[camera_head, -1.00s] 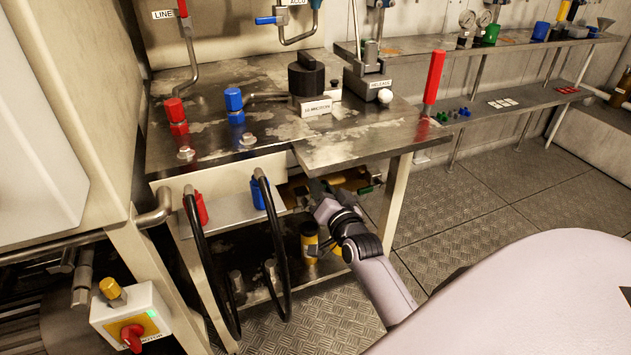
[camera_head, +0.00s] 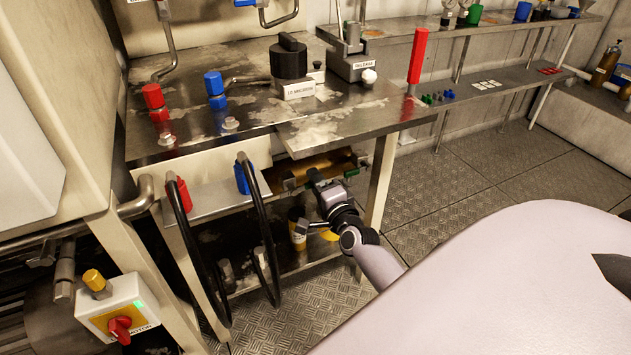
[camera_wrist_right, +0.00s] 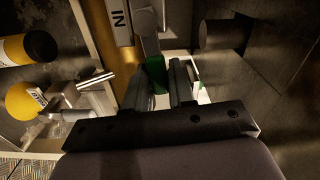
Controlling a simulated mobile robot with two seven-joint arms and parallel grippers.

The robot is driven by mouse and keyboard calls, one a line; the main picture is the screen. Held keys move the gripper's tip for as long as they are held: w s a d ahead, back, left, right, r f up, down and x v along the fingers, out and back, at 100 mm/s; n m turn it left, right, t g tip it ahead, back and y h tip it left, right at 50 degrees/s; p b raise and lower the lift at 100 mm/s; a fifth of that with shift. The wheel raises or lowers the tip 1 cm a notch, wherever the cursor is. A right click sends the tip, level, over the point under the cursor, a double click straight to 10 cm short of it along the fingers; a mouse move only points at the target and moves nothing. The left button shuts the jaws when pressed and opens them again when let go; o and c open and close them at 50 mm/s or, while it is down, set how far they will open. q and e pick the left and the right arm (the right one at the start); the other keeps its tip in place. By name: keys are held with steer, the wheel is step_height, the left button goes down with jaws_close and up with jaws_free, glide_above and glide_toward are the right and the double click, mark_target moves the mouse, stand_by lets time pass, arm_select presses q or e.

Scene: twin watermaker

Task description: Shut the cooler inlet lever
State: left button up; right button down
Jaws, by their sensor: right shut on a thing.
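In the right wrist view, my right gripper (camera_wrist_right: 166,82) is shut on a green lever (camera_wrist_right: 156,72), whose green shows between and beyond the two fingers. A pale label reading "IN" (camera_wrist_right: 121,18) stands just beyond it, beside the brass body (camera_wrist_right: 97,30). How far the lever is turned cannot be told. My left gripper is not in view.
Two black hoses (camera_head: 262,235) hang in front of the shelf, left of my gripper. A yellow-and-black cylinder (camera_head: 297,232) stands below on the lower shelf. A bench leg (camera_head: 381,182) rises close to the right. Open floor (camera_head: 470,165) lies further right.

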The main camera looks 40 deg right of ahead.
steer(key=shift+w+f+m, duration=0.1)
steer(key=shift+f+m, duration=0.05)
steer(key=shift+m, duration=0.25)
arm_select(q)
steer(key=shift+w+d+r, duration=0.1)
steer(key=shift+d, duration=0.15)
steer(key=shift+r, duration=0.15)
arm_select(e)
steer(key=c, duration=1)
jaws_free()
steer(key=shift+c, duration=0.2)
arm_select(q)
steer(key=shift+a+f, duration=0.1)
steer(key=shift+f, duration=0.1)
arm_select(e)
steer(key=shift+f, duration=0.1)
